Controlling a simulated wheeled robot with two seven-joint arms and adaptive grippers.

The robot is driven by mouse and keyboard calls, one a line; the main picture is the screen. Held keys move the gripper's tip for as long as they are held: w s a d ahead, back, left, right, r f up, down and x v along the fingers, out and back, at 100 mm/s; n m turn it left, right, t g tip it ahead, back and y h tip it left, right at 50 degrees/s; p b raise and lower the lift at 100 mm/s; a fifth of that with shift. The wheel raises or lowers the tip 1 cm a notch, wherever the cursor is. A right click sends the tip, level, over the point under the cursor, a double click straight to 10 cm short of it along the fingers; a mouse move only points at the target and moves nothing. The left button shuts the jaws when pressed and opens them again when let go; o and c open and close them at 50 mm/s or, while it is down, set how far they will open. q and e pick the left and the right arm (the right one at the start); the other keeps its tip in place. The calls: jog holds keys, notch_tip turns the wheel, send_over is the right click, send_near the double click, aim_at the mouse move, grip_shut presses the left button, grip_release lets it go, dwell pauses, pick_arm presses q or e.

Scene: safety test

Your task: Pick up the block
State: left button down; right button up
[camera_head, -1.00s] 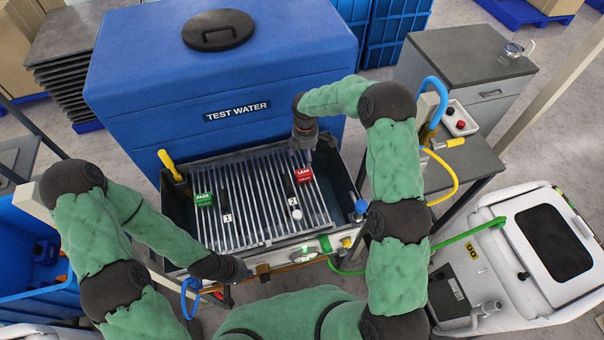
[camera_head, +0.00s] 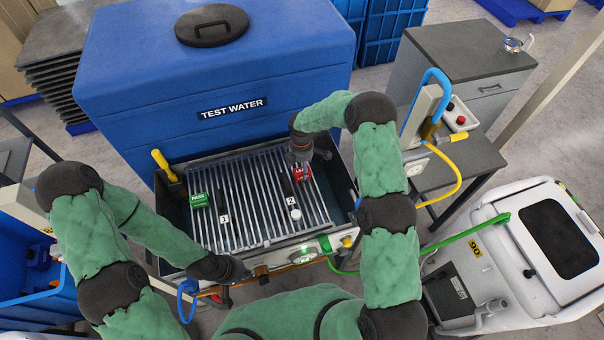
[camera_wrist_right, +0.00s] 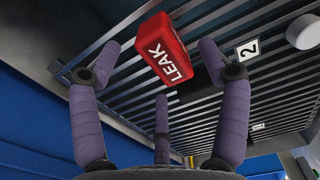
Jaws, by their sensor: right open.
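A red block marked LEAK (camera_head: 302,174) lies on the metal grate (camera_head: 250,232) of the dark tray, at the right side. It also shows in the right wrist view (camera_wrist_right: 163,48), ahead of and between the spread fingers. A green block marked PASS (camera_head: 198,201) lies at the grate's left side. My right gripper (camera_head: 301,158) is above the far edge of the red block and hides part of it. In the right wrist view the purple fingers (camera_wrist_right: 160,60) are open and empty. My left gripper (camera_head: 238,270) is at the tray's front edge; its fingers are unclear.
The blue TEST WATER tank (camera_head: 220,80) stands behind the tray. Black strips and labels 1 (camera_head: 224,218) and 2 (camera_head: 292,201) lie on the grate, with a white round knob (camera_head: 296,214). A yellow handle (camera_head: 163,164) rises at the left rear. Hoses run at the right.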

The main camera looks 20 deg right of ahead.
jog(key=shift+f, duration=1.35)
jog(key=c, duration=1.3)
jog(key=shift+o, duration=0.2)
jog(key=shift+r, duration=0.1)
